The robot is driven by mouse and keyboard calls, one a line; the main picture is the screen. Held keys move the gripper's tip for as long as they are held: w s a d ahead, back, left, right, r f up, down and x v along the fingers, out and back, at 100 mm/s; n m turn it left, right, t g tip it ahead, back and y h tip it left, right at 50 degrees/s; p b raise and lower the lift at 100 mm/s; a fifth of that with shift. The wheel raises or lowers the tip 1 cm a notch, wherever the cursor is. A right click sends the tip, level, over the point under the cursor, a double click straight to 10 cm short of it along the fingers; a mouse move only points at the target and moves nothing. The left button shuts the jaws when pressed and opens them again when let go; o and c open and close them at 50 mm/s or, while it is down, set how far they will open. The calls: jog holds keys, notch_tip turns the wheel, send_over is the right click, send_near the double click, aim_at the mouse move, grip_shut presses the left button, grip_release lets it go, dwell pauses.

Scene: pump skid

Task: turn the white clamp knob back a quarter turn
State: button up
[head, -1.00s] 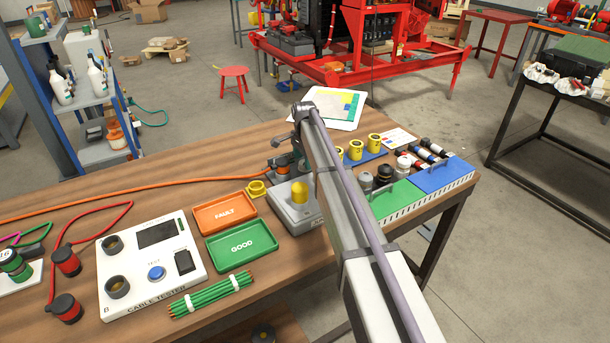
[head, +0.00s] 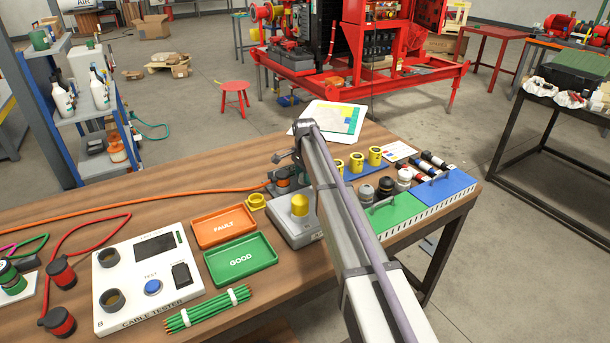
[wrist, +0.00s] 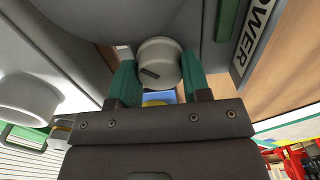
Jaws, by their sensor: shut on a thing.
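In the wrist view a pale grey-white round knob (wrist: 166,52) with a dark mark on its face stands between the fingers of my gripper (wrist: 160,76). The mark slants slightly down to the right. The two teal fingers are shut on the knob, one on each side. A large grey rounded body is close behind the knob. In the head view my arm crosses the bench, and its far end is beside the grey box with a yellow dome (head: 299,205). The knob and fingertips cannot be made out there.
A grey-white cylinder (wrist: 28,98) is left of my gripper in the wrist view, and a panel edge reading POWER (wrist: 255,35) is on the right. On the bench are a cable tester (head: 148,275), a FAULT tray (head: 223,226), a GOOD tray (head: 241,258) and yellow cups (head: 356,162).

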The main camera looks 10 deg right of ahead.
jog(key=shift+n, duration=0.3)
jog(key=n, duration=0.3)
jog(key=shift+n, duration=0.3)
jog(key=n, duration=0.4)
jog(key=shift+n, duration=0.3)
jog(key=n, duration=0.9)
